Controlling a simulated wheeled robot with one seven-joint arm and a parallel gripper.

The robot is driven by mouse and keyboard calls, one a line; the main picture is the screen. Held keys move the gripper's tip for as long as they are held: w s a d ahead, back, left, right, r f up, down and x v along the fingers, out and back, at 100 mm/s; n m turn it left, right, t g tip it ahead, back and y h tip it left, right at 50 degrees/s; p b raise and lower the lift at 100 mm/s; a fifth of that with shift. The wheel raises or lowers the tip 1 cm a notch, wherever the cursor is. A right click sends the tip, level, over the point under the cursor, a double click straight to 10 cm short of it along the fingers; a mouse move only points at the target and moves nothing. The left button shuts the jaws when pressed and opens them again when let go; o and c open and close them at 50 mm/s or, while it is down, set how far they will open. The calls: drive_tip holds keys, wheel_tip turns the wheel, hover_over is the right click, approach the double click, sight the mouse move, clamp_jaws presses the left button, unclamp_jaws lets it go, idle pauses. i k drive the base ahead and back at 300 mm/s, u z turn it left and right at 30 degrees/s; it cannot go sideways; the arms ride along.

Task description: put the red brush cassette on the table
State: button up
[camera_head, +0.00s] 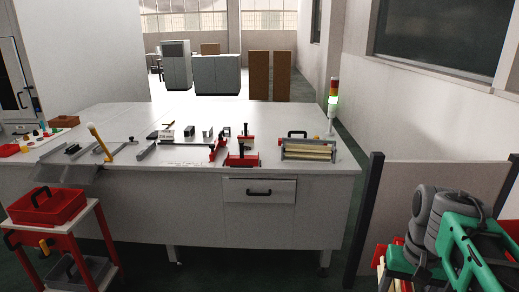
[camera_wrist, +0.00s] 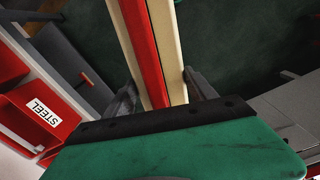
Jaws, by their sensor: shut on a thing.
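My gripper (camera_wrist: 161,90) is shut on the red brush cassette (camera_wrist: 142,50), seen as a long red strip beside a cream strip between the fingers in the wrist view. The cassette's far end runs out of the top of that view. Dark green floor shows around it. In the head view my arm is at the lower right, beside the table; the fingers cannot be made out there. The white table (camera_head: 200,215) stands ahead and to the left of the arm.
A cassette with cream rollers and a black handle (camera_head: 308,150) stands at the table's right end. Red clamps and metal parts lie along the middle. The table's back is clear. A dark post (camera_head: 362,220) stands between arm and table. A red bin labelled STEEL (camera_wrist: 38,115) is at left in the wrist view.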

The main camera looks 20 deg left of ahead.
sight(176, 154)
drive_tip(key=u, duration=0.85)
drive_tip(key=i, duration=1.85)
drive_tip(key=u, duration=1.05)
drive_tip(key=i, duration=1.6)
drive_tip(key=u, duration=0.75)
